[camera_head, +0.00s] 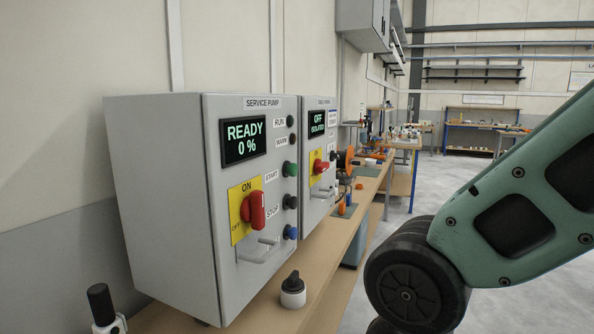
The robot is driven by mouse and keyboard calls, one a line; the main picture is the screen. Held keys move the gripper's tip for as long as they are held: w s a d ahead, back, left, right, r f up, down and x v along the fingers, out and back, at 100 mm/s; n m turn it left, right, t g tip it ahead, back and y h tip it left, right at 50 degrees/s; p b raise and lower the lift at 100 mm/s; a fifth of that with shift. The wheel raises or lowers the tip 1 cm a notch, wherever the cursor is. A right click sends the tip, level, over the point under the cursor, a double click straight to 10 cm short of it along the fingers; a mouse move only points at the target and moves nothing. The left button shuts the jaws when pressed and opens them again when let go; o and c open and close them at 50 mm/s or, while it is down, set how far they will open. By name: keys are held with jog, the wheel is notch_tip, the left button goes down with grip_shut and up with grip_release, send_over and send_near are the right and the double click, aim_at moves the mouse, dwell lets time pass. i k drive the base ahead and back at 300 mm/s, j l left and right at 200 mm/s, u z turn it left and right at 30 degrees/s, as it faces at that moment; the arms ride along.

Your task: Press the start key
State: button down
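A grey control box labelled SERVICE PUMP (165,190) stands on the bench at the left. Its display (243,138) reads READY 0 %. A green key (290,169) is beside the START label (271,175) on the right part of its front. Below it are a black key (290,201) and a blue key (290,232), near the STOP label (272,213). A red rotary switch (254,210) on a yellow plate points towards ON. My gripper is out of view; only a green and black part of my arm shows at the right.
A second box (317,190), reading OFF ISOLATED, stands just behind the first. A metal handle (258,250) sticks out low on the first box's front. A black-and-white knob-like item (293,291) stands on the wooden bench (330,275). Floor is clear beyond the bench.

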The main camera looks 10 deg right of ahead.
aim_at(291, 169)
jog(key=l, duration=0.5)
jog(key=i+l, duration=0.1)
jog(key=l, duration=0.4)
jog(key=l+u, duration=0.2)
jog(key=u, duration=1.45)
